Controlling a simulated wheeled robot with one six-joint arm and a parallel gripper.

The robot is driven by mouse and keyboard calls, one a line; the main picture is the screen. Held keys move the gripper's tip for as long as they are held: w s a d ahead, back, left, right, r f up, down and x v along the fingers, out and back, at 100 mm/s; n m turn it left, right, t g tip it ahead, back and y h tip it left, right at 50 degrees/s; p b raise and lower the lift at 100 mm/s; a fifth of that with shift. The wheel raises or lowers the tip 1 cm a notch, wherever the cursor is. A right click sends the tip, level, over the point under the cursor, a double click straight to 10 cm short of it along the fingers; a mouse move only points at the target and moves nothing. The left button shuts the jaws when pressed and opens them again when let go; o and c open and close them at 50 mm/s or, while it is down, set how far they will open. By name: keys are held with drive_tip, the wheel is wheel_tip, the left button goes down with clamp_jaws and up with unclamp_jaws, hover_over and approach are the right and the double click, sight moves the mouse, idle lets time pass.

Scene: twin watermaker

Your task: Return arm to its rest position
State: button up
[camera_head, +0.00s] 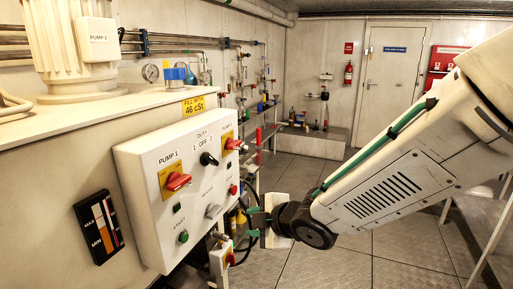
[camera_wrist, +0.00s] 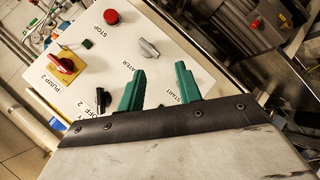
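My arm (camera_head: 390,180) reaches in from the right in the head view. My gripper (camera_head: 252,222) is beside the right edge of the white control panel (camera_head: 150,218). In the wrist view its two green fingers stand apart with nothing between them, so my gripper (camera_wrist: 163,74) is open and empty. The panel also shows behind the fingers in the wrist view (camera_wrist: 125,50). Whether a finger touches the panel is unclear. No rest position is marked in view.
A red button (camera_wrist: 111,17) shows in the wrist view. A small switch box (camera_head: 221,260) sits below the gripper. Floor (camera_head: 365,270) is open toward the door (camera_head: 389,85).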

drive_tip(key=s+d+m+g+h, duration=0.2)
drive_tip(key=s+d+m+h, duration=0.3)
drive_tip(key=d, duration=0.4)
drive_tip(key=s+d+m+g+h, duration=0.2)
drive_tip(key=s+d+m, duration=0.1)
drive_tip(key=d+m, duration=0.5)
drive_tip(key=s+d+r+m+g, duration=0.1)
drive_tip(key=s+d+r+m, duration=0.3)
drive_tip(key=s, duration=0.4)
drive_tip(key=s+d+r+m+g, duration=0.2)
drive_tip(key=s+d+r+m, duration=0.1)
drive_tip(key=s+d, duration=0.4)
drive_tip(key=shift+s+r+m, duration=0.4)
drive_tip(key=shift+s+m, duration=0.2)
drive_tip(key=shift+s, duration=0.45)
drive_tip(key=shift+d, duration=0.1)
